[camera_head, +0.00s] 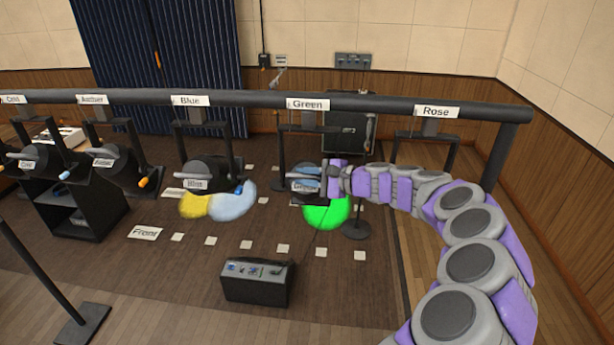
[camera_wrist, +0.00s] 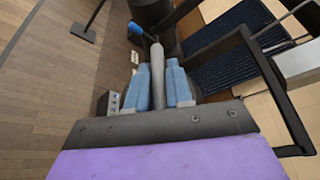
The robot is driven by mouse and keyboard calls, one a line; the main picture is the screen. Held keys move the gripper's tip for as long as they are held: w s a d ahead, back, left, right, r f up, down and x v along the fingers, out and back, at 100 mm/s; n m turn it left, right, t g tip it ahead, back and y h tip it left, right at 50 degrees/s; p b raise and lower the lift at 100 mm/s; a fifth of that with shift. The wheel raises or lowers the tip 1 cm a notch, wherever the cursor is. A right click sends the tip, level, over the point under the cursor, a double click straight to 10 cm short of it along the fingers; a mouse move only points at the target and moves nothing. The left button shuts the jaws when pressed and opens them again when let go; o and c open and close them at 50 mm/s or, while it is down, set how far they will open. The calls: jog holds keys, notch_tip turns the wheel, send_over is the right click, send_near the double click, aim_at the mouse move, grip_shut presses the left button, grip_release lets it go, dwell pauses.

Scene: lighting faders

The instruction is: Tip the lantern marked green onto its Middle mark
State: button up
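The lantern marked green (camera_head: 301,171) hangs under the bar below the Green sign (camera_head: 307,104). My gripper (camera_head: 326,177) covers part of it. Its bright green light pool (camera_head: 327,213) lies on the floor, behind the front row of white squares. In the wrist view, the two blue fingers of my gripper (camera_wrist: 158,85) stand on either side of a grey rod-like handle (camera_wrist: 157,72) and look closed against it. The handle's join to the lantern is hidden. The Middle sign (camera_head: 172,193) seems partly covered by the yellow pool, and its lettering is unreadable.
The blue lantern (camera_head: 207,172) hangs to the left, with a yellow and a pale blue pool below. The Rose sign (camera_head: 436,112) is to the right. A dark box (camera_head: 256,284) stands on the front floor. A round-based stand (camera_head: 356,230) is beside the green pool.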

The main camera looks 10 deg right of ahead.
jog(key=o, duration=0.4)
jog(key=shift+w+a, duration=0.1)
jog(key=shift+c, duration=0.2)
jog(key=b+v, duration=0.2)
jog(key=v, duration=1.5)
jog(key=shift+d, duration=0.25)
jog(key=s+a+f+n+g+b, duration=0.1)
jog(key=s+a+n+g+b, duration=0.2)
jog(key=a, duration=0.4)
jog(key=s+a+f+n+g+b, duration=0.2)
jog(key=s+a+n, duration=0.1)
jog(key=s+a, duration=0.3)
jog(key=s+a+f+n+g+h+b, duration=0.45)
jog(key=s+a+f, duration=0.4)
jog(key=s, duration=0.25)
jog(key=s+d+f+n+g+h+b, duration=0.1)
jog(key=s+d+f+h+b, duration=0.3)
jog(key=s+f, duration=0.5)
jog(key=s+d+f+n+h+b, duration=0.2)
jog(key=s+d+f+h+b, duration=0.2)
jog(key=s+f, duration=0.5)
jog(key=s, duration=0.3)
jog(key=shift+f+g, duration=0.35)
